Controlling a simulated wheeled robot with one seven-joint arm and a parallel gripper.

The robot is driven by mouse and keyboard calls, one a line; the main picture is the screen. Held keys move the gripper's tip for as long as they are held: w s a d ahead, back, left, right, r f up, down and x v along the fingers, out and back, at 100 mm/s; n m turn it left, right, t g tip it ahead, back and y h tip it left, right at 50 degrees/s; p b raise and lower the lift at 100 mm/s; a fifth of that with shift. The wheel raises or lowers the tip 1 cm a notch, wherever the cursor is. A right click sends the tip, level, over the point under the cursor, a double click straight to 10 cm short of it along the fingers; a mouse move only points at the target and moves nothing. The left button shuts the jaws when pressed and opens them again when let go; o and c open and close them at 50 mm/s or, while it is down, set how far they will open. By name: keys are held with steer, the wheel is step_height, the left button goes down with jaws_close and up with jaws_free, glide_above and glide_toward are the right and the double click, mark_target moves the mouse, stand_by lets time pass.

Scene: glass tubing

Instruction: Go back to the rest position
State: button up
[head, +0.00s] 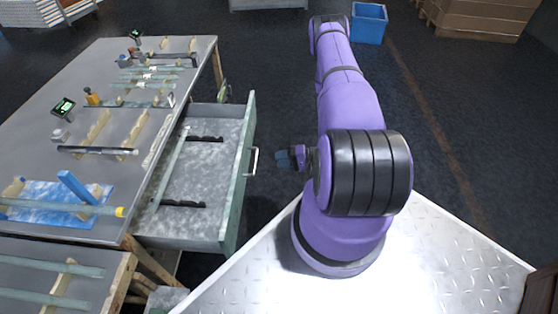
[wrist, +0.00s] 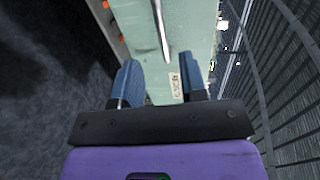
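My purple arm rises from the bright metal platform, and my gripper (head: 284,159) hangs beside it on the left, small in the head view. In the wrist view its two blue fingers (wrist: 160,86) stand apart with nothing between them. Ahead of them is the pale green front of a drawer (wrist: 178,40) with a metal handle. In the head view the drawer (head: 247,180) is pulled out of the workbench, and its handle (head: 253,161) is a short way left of my gripper, apart from it. A glass tube (head: 170,165) lies in the drawer.
The workbench (head: 90,190) carries several glass tubes, wooden racks and a blue pad with a tube on it. A second table (head: 30,262) with tubes is at lower left. A blue bin (head: 369,22) and boxes (head: 485,18) stand behind. Floor right of my arm is clear.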

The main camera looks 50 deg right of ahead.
stand_by(0.4)
steer(key=w+a+r+n+g+y, duration=0.1)
steer(key=w+a+r+n+g, duration=0.15)
steer(key=r, duration=0.55)
steer(key=w+a+r+n+g+y, duration=0.1)
steer(key=w+a+r+g, duration=0.15)
steer(key=r, duration=0.65)
steer(key=w+a+r+n+g+y, duration=0.1)
steer(key=w+r+n+g, duration=0.15)
steer(key=r, duration=0.55)
steer(key=s+a+r+n+g+h, duration=0.1)
steer(key=s+a+r+g+h, duration=0.1)
steer(key=a+r, duration=0.5)
steer(key=s+a+r+n+g+h, duration=0.2)
steer(key=r+g, duration=0.1)
steer(key=r, duration=0.8)
steer(key=s+a+r+t+h, duration=0.3)
steer(key=s+r+h, duration=0.1)
steer(key=s+r, duration=0.4)
steer(key=s+a+r+t+h, duration=0.3)
steer(key=s+r+h, duration=0.2)
steer(key=s+r, duration=0.4)
steer(key=shift+s+r+n, duration=0.3)
steer(key=shift+s+n, duration=0.1)
steer(key=shift+s, duration=0.65)
steer(key=shift+a, duration=0.15)
